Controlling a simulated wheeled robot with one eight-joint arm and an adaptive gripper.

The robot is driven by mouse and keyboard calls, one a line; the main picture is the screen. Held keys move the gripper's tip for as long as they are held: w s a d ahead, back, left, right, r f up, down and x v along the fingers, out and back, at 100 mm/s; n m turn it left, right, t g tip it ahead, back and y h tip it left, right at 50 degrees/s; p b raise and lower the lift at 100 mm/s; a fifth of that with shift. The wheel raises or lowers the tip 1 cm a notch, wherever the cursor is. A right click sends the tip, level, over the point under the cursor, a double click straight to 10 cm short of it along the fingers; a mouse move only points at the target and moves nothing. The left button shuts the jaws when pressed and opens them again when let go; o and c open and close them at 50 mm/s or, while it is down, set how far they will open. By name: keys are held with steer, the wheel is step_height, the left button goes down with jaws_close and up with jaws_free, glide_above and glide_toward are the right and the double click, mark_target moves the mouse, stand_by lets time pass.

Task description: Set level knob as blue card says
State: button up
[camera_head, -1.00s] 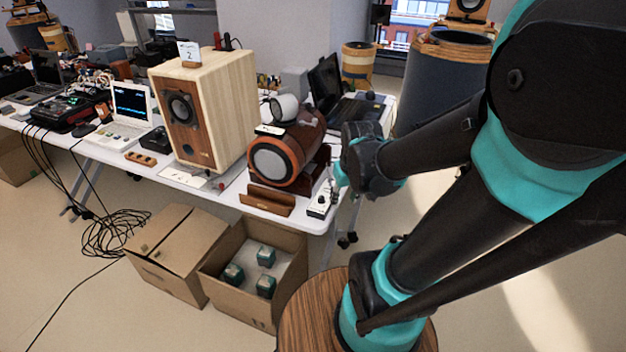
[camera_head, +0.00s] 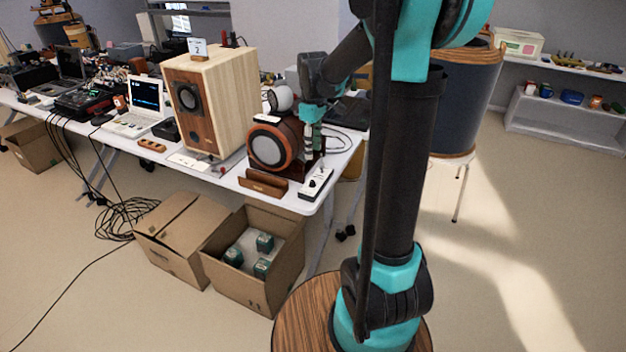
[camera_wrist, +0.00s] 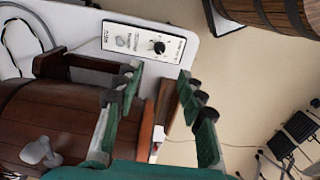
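A white control box (camera_head: 316,184) with dark ends lies at the table's front right corner. In the wrist view its panel (camera_wrist: 118,41) carries a black level knob (camera_wrist: 158,47) and a smaller grey button; the print is too small to read surely. A card (camera_head: 198,48) with a blue strip and what looks like a "2" stands on the wooden speaker. My gripper (camera_head: 311,152) hangs above the table behind the box. In the wrist view my gripper (camera_wrist: 160,70) is open and empty, its fingertips apart from the knob.
A round brown speaker (camera_head: 268,145) stands just left of my gripper, with a wooden holder (camera_head: 263,182) in front. The large wooden speaker (camera_head: 225,100) is further left.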

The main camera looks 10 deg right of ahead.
mark_target(313, 182)
step_height(313, 182, down, 13)
steer(key=shift+r, duration=0.15)
stand_by(0.4)
jaws_close()
